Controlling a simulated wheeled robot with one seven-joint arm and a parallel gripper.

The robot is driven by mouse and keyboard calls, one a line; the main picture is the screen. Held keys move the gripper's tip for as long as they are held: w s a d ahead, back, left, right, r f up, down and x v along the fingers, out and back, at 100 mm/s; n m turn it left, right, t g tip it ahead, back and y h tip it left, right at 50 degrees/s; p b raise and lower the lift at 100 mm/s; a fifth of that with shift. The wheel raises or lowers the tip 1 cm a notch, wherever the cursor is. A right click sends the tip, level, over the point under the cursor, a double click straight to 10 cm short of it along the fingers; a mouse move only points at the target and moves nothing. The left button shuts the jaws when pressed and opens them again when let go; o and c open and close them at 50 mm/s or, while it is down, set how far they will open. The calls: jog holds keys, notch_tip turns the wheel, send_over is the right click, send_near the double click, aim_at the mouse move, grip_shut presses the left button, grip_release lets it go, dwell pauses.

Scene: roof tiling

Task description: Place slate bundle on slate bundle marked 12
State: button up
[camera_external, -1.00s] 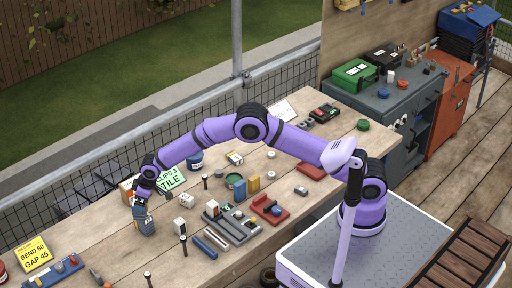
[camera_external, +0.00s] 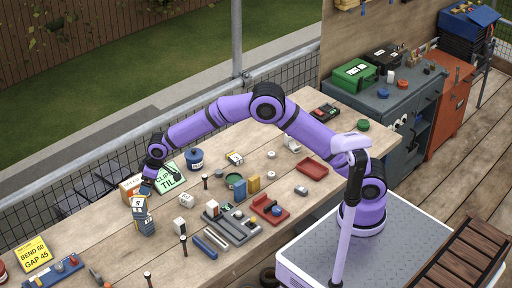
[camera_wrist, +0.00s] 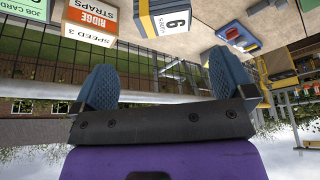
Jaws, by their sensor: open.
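A small stack of grey slate bundles stands on the workbench in the external view. The upper slate bundle (camera_external: 139,203) has a white label and sits on the lower slate bundle (camera_external: 146,226), slightly turned or offset from it. The number on the lower one is too small to read. My gripper (camera_external: 147,190) is just above the stack and apart from it. In the wrist view my gripper (camera_wrist: 164,78) is open with nothing between its fingers.
An orange and white box marked ridge straps (camera_wrist: 90,22) stands close beside the stack. A yellow sign (camera_external: 34,254) lies to the left.

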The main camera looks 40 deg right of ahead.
jog(key=s+d+r+m+t+h, duration=0.1)
jog(key=s+d+r+m, duration=0.15)
jog(key=d+r, duration=0.95)
jog(key=s+d+r+m, duration=0.1)
jog(key=s+d+r, duration=0.2)
jog(key=d+r, duration=0.85)
jog(key=s+d+r+m+t+h, duration=0.1)
jog(key=s+d+r+m, duration=0.25)
jog(key=s+d, duration=1.7)
jog(key=s+d+f+m, duration=0.1)
jog(key=s+d+f, duration=0.1)
jog(key=s+d, duration=0.2)
jog(key=s+d+f+m+h, duration=0.1)
jog(key=s+d, duration=0.4)
jog(key=s, duration=0.5)
jog(key=shift+f, duration=0.6)
